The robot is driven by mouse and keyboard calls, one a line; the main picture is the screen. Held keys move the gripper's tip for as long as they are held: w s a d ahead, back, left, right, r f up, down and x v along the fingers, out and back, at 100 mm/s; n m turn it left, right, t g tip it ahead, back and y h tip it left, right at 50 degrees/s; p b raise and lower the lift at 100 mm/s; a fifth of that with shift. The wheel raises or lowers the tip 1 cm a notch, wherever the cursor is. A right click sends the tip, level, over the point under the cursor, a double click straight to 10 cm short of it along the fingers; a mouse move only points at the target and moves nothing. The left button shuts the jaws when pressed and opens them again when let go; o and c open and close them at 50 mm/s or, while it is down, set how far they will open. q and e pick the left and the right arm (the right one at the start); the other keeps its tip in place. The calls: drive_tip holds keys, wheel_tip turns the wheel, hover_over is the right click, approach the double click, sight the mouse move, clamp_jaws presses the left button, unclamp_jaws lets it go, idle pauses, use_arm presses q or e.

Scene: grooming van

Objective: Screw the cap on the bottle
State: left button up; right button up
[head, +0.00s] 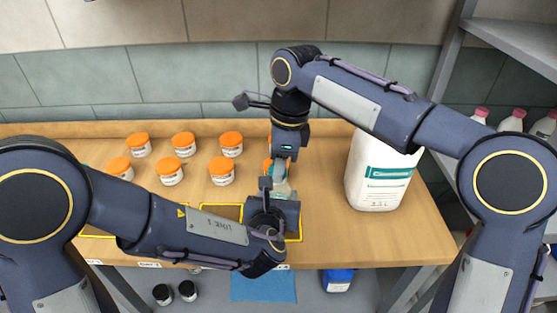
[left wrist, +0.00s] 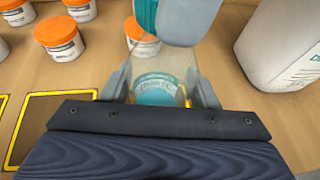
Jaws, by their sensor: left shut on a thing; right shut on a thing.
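The bottle (left wrist: 160,90) is clear with teal liquid or a teal label. It stands between the fingers of my left gripper (left wrist: 162,85), which is shut on it. In the head view the bottle (head: 281,187) shows only in part, behind my left gripper (head: 272,190). A ribbed teal cap (left wrist: 146,16) is above the bottle at the top of the left wrist view, against a grey finger of my right gripper (head: 281,162). My right gripper points down from above and is shut on the cap.
Several white jars with orange lids (head: 183,143) stand on the wooden bench (head: 330,225) to the left and behind. A large white jug (head: 378,172) stands close on the right. Yellow-edged dark squares (left wrist: 50,125) mark the bench. A metal shelf (head: 515,40) is at the right.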

drive_tip(key=shift+f, duration=0.1)
drive_tip(key=m, duration=0.4)
drive_tip(key=shift+s+a+m+t, duration=0.1)
drive_tip(key=shift+m+t, duration=0.2)
drive_tip(key=shift+t, duration=0.1)
drive_tip(key=m, duration=0.3)
drive_tip(key=shift+a+f+m+h, duration=0.1)
drive_tip(key=shift+m+h, duration=0.2)
drive_tip(key=shift+m+t, duration=0.3)
drive_tip(key=shift+m, duration=0.5)
drive_tip(key=o, duration=0.9)
drive_tip(key=shift+r, duration=2.3)
